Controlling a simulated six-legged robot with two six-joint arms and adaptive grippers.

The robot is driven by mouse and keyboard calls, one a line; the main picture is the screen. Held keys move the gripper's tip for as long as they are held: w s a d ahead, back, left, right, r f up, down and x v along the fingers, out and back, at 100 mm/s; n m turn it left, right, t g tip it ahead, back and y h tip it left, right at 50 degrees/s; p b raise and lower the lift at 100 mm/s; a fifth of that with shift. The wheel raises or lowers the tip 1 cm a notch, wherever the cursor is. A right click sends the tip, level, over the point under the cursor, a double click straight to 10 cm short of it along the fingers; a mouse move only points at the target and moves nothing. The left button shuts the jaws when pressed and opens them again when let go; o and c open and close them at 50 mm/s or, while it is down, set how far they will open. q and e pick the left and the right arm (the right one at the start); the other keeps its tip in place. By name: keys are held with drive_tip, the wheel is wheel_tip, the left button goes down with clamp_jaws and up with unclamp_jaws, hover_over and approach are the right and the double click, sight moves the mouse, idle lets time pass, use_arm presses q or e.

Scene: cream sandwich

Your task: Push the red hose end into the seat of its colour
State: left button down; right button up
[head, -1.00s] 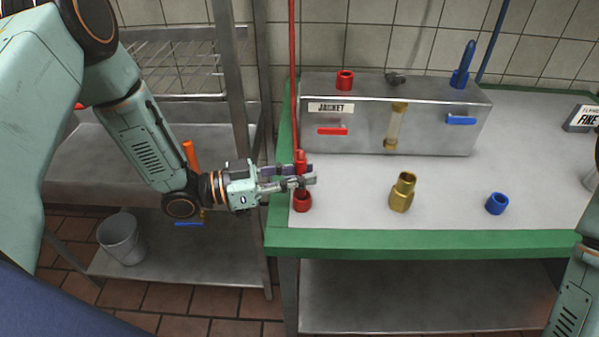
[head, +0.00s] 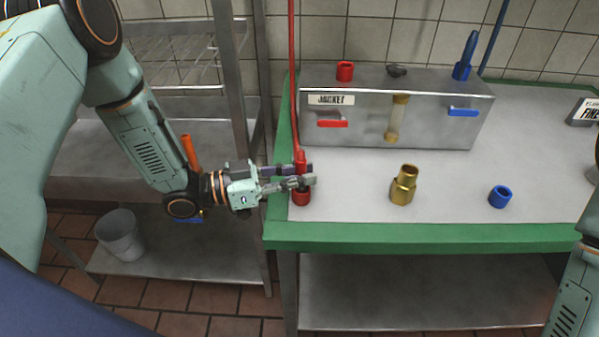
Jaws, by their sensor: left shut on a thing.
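The red hose end (head: 300,159) stands upright at the left of the worktop, with its red hose (head: 292,80) running up from it. My left gripper (head: 304,176) is shut on the hose end, its fingers reaching in from the left. Directly below the fingers is a red ring-shaped cup (head: 302,198) on the worktop; the fingers hide whether the hose end is inside it. A red open seat (head: 345,71) stands empty on top of the steel box (head: 370,125), behind and right of the gripper. My right gripper is out of view.
A blue hose end (head: 462,71) stands on the box's right. A brass fitting (head: 404,186) and a blue ring (head: 500,197) sit on the worktop (head: 450,205). Red (head: 332,124) and blue (head: 463,112) levers stick out from the box front. A metal shelf rack (head: 235,90) stands left.

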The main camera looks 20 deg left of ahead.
use_arm(q)
drive_tip(key=shift+f+b, duration=0.35)
drive_tip(key=shift+f, duration=0.15)
drive_tip(key=c, duration=1.2)
unclamp_jaws()
drive_tip(key=shift+o, duration=0.2)
drive_tip(key=v, duration=1.2)
